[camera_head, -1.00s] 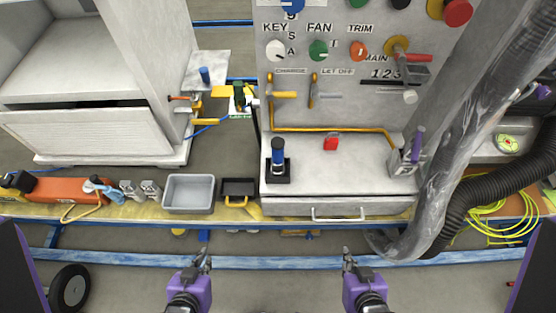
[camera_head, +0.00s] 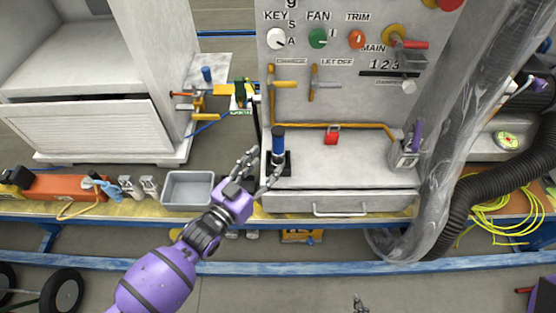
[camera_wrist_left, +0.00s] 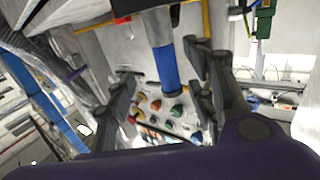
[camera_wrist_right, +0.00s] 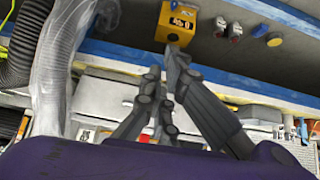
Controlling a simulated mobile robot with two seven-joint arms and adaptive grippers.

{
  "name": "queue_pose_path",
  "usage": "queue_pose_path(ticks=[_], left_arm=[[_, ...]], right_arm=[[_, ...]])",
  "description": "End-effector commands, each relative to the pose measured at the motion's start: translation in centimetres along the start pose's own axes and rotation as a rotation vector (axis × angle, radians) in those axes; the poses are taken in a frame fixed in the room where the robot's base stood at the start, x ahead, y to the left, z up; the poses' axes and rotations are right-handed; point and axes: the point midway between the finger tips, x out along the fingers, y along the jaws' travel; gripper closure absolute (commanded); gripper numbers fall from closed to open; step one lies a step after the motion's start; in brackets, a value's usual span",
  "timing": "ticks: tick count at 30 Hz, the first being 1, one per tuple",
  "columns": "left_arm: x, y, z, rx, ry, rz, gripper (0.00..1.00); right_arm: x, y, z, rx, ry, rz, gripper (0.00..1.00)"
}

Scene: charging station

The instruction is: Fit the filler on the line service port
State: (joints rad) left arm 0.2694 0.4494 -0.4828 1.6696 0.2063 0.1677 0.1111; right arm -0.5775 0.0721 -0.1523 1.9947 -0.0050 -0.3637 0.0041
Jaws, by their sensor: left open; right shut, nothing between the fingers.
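The filler looks to be the blue cylinder with a dark top (camera_head: 278,146), upright in a black square holder (camera_head: 287,162) on the grey bench. My left gripper (camera_head: 258,172) is open just in front of and left of it. In the left wrist view the blue cylinder (camera_wrist_left: 165,62) shows between the open fingers, with no clear contact. My right gripper (camera_head: 358,303) is shut and empty low at the picture's bottom edge; its closed fingers show in the right wrist view (camera_wrist_right: 165,85). A green and yellow valve fitting (camera_head: 240,95) left of the panel may be the line service port; I cannot tell.
A grey tray (camera_head: 188,187) stands left of the bench. The panel (camera_head: 345,105) carries knobs and levers behind the cylinder. A red padlock-like piece (camera_head: 332,134) and a grey holder with a purple handle (camera_head: 407,150) are to the right. A clear hose (camera_head: 440,150) hangs at the right.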

Motion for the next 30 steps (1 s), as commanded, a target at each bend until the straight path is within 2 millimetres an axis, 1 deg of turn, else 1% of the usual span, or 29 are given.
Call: queue_pose_path(ticks=[1, 3, 7, 11, 13, 15, 18, 21, 24, 28, 30], left_arm=[[0.3, -0.1, -0.8, -0.006, 0.023, 0.0, 0.5], [0.8, -0.1, -1.2, -0.01, 0.036, 0.001, 0.5], [2.4, -0.1, -1.2, -0.012, 0.035, 0.001, 0.5], [3.8, -0.2, -1.2, -0.01, 0.034, 0.0, 0.5], [5.0, -0.3, -1.2, -0.01, 0.034, 0.0, 0.5], [6.1, -0.5, -1.2, -0.009, 0.035, 0.0, 0.5], [7.3, -0.4, -1.1, -0.011, 0.034, 0.0, 0.5], [7.8, -0.4, -1.0, -0.011, 0.032, 0.0, 0.5], [7.9, -0.4, -1.0, -0.011, 0.031, 0.0, 0.5], [7.9, -0.4, -0.9, -0.012, 0.03, 0.0, 0.5], [7.9, -0.4, -0.9, -0.011, 0.03, 0.0, 0.6]], right_arm=[[-0.1, 0.0, -0.5, 0.0, 0.009, 0.0, 1.0], [-0.1, 0.0, -0.8, 0.0, 0.013, -0.001, 1.0], [-0.1, -0.1, -1.2, -0.002, 0.02, -0.003, 1.0], [0.1, -0.2, -2.0, -0.003, 0.033, -0.006, 1.0], [0.1, -0.2, -2.4, -0.004, 0.038, -0.007, 1.0], [0.0, -0.2, -2.5, -0.004, 0.038, -0.007, 1.0], [-0.1, -0.2, -1.9, -0.004, 0.027, -0.007, 1.0], [-0.2, -0.1, -1.1, -0.004, 0.014, -0.005, 1.0], [-0.4, 0.0, -0.5, -0.004, 0.004, -0.004, 1.0], [-0.5, 0.0, -0.4, -0.004, 0.0, -0.003, 1.0], [-0.5, 0.0, -0.4, -0.004, 0.002, -0.003, 1.0]])
